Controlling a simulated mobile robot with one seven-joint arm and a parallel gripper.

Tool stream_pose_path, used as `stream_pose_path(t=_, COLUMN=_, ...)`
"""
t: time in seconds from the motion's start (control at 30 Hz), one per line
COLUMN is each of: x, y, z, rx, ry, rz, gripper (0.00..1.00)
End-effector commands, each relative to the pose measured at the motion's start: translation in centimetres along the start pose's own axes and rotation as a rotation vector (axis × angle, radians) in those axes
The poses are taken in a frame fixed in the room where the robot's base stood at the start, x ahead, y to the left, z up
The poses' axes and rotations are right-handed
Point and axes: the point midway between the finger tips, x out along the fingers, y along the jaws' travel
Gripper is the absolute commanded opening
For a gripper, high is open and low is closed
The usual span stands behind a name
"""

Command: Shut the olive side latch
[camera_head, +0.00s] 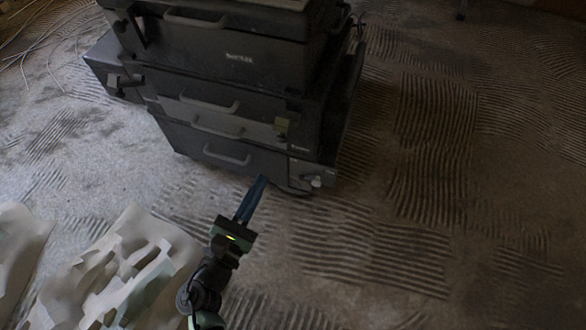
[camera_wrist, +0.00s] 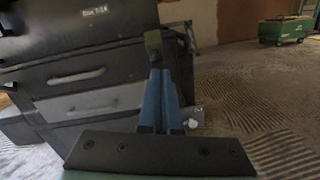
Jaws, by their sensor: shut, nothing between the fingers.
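The olive side latch (camera_head: 282,126) is a small squarish piece on the right side of the front of a dark stacked toolbox (camera_head: 240,60). In the wrist view the olive latch (camera_wrist: 153,42) appears just above my fingertips. I cannot tell how far it is open. My gripper (camera_head: 264,179) has blue fingers and is shut and empty. It is in front of and below the latch in the head view, seemingly apart from it. In the wrist view my gripper (camera_wrist: 160,73) points toward the toolbox, its fingers hiding part of the front below the latch.
Drawers with grey handles (camera_head: 227,155) fill the toolbox front. A pale grey latch (camera_head: 316,183) sits at its lower right. Crumpled pale sheeting (camera_head: 125,270) lies at lower left, cables (camera_head: 35,45) at upper left. A green cart (camera_wrist: 285,30) stands far back. Floor on the right is clear.

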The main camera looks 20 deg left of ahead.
Motion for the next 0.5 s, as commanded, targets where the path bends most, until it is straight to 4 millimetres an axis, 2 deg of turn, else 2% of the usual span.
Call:
stream_pose_path(t=0.03, x=-1.1, y=-0.5, z=-2.6, rx=-0.063, ry=0.002, rz=0.023, gripper=0.0)
stream_pose_path(t=0.2, x=-3.3, y=-0.8, z=-5.5, rx=-0.204, ry=-0.006, rz=0.081, gripper=0.0)
stream_pose_path(t=0.5, x=-4.0, y=-0.7, z=-6.1, rx=-0.252, ry=-0.012, rz=0.103, gripper=0.0)
